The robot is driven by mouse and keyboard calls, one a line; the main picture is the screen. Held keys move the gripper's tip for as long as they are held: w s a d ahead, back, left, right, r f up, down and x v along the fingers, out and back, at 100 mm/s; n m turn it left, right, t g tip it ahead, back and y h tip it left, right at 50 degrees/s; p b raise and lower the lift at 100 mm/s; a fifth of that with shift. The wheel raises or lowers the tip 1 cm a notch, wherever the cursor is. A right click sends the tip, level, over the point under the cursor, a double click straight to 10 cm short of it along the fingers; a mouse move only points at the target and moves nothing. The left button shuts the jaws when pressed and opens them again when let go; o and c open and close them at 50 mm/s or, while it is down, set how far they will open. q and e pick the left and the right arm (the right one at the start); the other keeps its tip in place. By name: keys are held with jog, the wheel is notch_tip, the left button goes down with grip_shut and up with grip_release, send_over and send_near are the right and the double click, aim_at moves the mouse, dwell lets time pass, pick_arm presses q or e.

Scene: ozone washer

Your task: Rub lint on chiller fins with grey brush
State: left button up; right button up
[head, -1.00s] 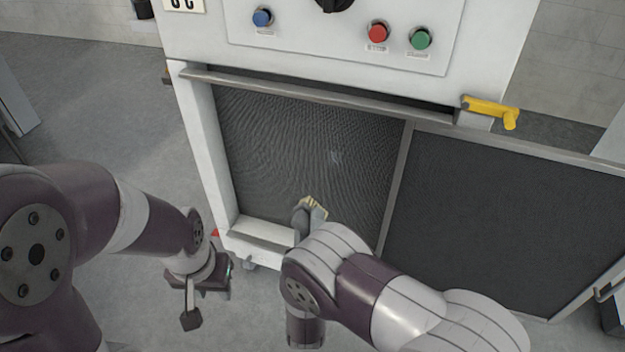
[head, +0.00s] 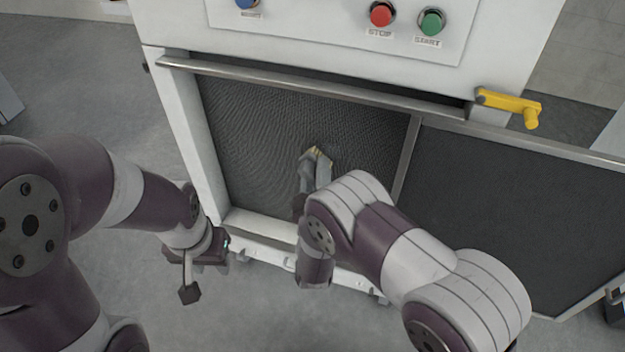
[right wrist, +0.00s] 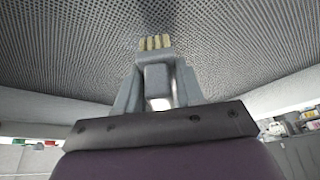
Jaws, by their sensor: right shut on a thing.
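The chiller fins (head: 255,140) are a dark ribbed panel inside the white machine's open front, and they fill the top of the right wrist view (right wrist: 230,45). My right gripper (head: 314,168) is in front of the middle of the fins. In the right wrist view it is shut on the grey brush (right wrist: 157,78), whose pale bristles (right wrist: 154,43) point at the fins. I cannot tell whether the bristles touch them. A faint pale patch, perhaps lint (head: 330,147), shows beside the brush tip, mostly covered. My left gripper (head: 188,280) hangs low at the left, away from the machine; its jaws are unclear.
A dark mesh door panel (head: 510,210) stands open at the right. A metal bar (head: 300,82) crosses above the fins, with a yellow handle (head: 510,102) at its right. Red (head: 381,14) and green (head: 431,22) buttons sit above. Open floor lies at the left.

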jog(key=shift+w+d, duration=0.2)
jog(key=shift+w, duration=0.4)
jog(key=shift+w+d, duration=0.2)
jog(key=shift+w, duration=0.35)
dwell(0.6)
jog(key=shift+d, duration=0.1)
jog(key=d, duration=0.1)
jog(key=s+d+p, duration=0.1)
jog(key=d, duration=0.1)
jog(key=shift+s+d+r, duration=0.1)
jog(key=shift+s, duration=0.05)
jog(key=shift+d, duration=0.2)
jog(key=shift+w+a+b, duration=0.25)
jog(key=shift+w+a, duration=0.1)
jog(key=shift+a, duration=0.55)
jog(key=shift+w+a+b, duration=0.25)
jog(key=shift+w+a, duration=0.1)
jog(key=shift+a, duration=0.5)
jog(key=shift+w+a, duration=0.1)
jog(key=shift+a, duration=0.05)
jog(key=shift+c, duration=0.4)
